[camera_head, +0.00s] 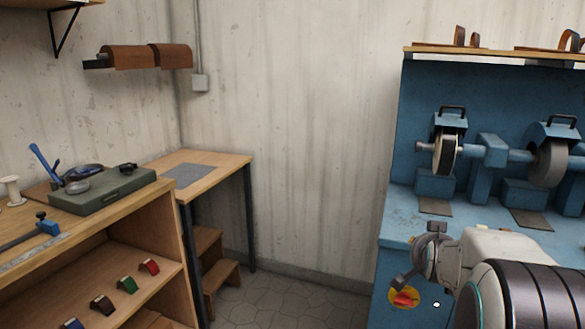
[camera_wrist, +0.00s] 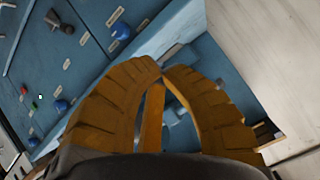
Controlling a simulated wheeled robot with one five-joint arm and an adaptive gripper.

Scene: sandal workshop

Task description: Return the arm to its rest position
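My arm (camera_head: 500,255) shows at the lower right of the head view, in front of the blue grinding machine. Its pale link and dark banded section fill that corner. The fingers cannot be made out clearly there. In the wrist view, my gripper (camera_wrist: 162,72) has two ribbed orange-brown fingers whose tips come together. Nothing is seen held between them. The blue machine's panel (camera_wrist: 85,70) is behind the fingers.
The blue machine (camera_head: 400,150) with grinding wheels (camera_head: 446,150) stands at the right, close behind my arm. A wooden shelf unit (camera_head: 150,215) and small table (camera_head: 225,165) stand at the left. Tiled floor (camera_head: 270,300) between them is clear.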

